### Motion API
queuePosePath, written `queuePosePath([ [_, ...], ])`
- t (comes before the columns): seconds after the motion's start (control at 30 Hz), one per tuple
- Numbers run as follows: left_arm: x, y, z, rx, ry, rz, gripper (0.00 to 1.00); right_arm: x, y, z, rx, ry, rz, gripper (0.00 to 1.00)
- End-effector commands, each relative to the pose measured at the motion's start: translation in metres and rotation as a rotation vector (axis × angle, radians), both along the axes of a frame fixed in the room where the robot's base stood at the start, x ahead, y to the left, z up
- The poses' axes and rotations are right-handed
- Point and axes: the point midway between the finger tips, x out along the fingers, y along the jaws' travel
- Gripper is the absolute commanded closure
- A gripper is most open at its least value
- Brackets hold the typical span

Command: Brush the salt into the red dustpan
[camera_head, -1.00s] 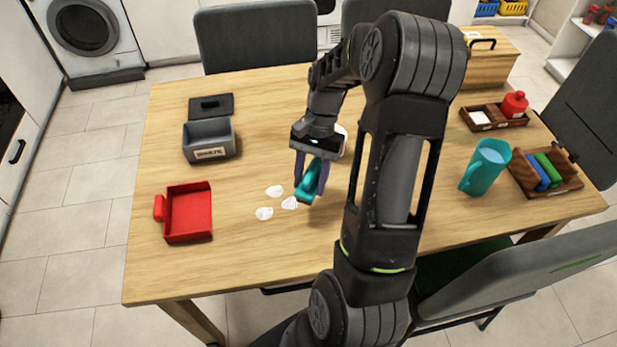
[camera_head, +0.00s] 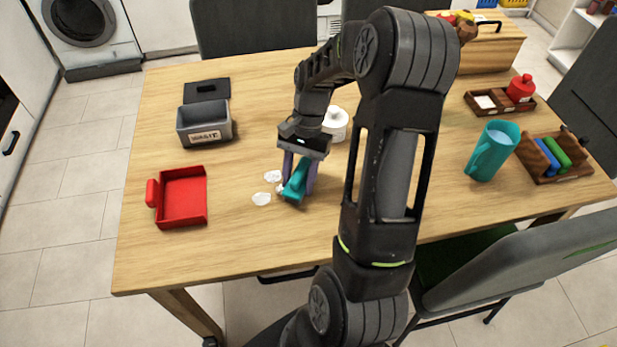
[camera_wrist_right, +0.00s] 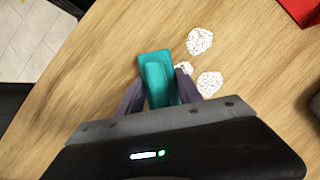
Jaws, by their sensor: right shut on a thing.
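The red dustpan (camera_head: 184,199) lies on the left of the table with its handle to the left. Several small white salt patches (camera_head: 262,199) lie on the wood to the right of it. My right gripper (camera_head: 296,186) is shut on a teal brush (camera_head: 295,183) and holds it at the table beside the salt. In the right wrist view the brush (camera_wrist_right: 158,78) sits between the fingers, with two salt patches (camera_wrist_right: 209,84) clear and a third partly hidden. A corner of the dustpan (camera_wrist_right: 301,10) shows there too. My left gripper is not in view.
A grey waste bin (camera_head: 205,126) stands behind the dustpan. A white lidded pot (camera_head: 336,123) stands just behind my gripper. A teal jug (camera_head: 492,150) and wooden trays (camera_head: 556,160) are at the right. The wood between salt and dustpan is clear.

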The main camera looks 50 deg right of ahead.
Motion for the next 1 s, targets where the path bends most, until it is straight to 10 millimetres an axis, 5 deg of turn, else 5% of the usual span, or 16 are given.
queuePosePath([
  [1.0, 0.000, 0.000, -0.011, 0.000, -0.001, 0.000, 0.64, 0.084, 0.104, 0.001, 0.001, 0.001, 0.004, 0.96],
])
